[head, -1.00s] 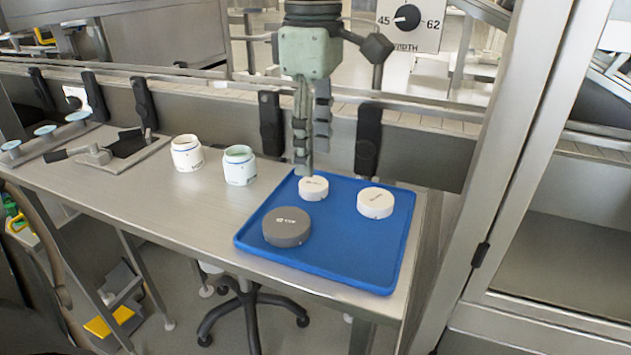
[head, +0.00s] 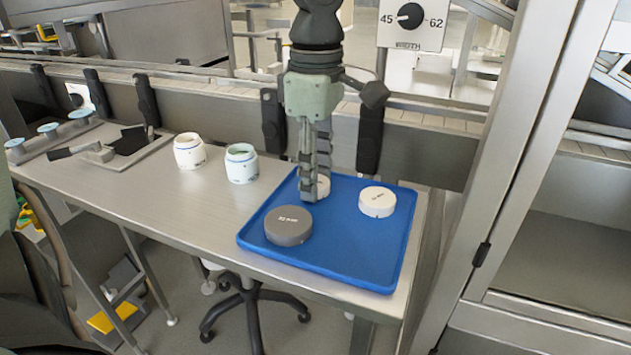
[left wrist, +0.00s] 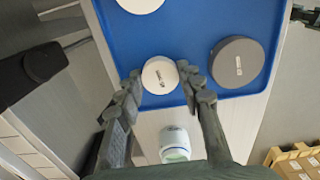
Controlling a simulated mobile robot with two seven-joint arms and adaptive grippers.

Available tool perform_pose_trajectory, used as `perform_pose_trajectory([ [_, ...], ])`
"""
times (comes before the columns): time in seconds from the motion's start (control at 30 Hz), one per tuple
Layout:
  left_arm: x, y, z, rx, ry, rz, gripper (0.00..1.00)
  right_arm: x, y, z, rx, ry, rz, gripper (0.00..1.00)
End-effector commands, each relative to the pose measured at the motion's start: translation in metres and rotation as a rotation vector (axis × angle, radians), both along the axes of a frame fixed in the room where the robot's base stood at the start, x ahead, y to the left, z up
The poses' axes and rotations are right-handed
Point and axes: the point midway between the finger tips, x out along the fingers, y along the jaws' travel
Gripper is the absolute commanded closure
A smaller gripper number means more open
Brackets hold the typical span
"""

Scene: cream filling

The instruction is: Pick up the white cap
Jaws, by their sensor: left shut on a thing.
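A small white cap (left wrist: 160,75) lies on the blue tray (head: 340,262). In the left wrist view it sits between the two fingertips of my left gripper (left wrist: 160,85), which is shut on it. In the head view the fingers of my left gripper (head: 313,193) come straight down onto this white cap (head: 324,186) and hide part of it. A larger white cap (head: 377,201) lies to the right on the tray, and it shows partly in the left wrist view (left wrist: 140,3). My right gripper is not in view.
A grey cap (head: 288,226) lies at the tray's left side. Two open white jars (head: 188,151) (head: 241,164) stand on the metal table left of the tray. A dark rail post (head: 369,140) stands behind the tray. The tray's front right is clear.

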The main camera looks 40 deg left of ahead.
Motion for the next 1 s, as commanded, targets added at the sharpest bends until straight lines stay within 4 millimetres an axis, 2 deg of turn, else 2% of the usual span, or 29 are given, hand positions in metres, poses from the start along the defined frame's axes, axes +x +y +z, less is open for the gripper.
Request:
perform_pose_trajectory([
  [0.27,0.001,0.0,0.008,0.001,-0.002,0.001,0.75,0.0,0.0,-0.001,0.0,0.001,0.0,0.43],
  [0.37,0.001,0.0,0.019,0.0,-0.005,0.0,0.75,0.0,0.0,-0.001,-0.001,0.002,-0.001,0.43],
  [0.5,0.0,0.001,0.045,-0.002,-0.006,0.002,0.75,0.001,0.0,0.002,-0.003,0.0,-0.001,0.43],
  [0.8,-0.057,0.031,0.08,-0.003,-0.007,0.0,0.75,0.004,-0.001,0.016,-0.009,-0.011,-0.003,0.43],
  [1.0,-0.083,0.045,0.097,-0.003,-0.005,-0.001,0.75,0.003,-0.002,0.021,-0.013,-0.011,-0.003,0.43],
])
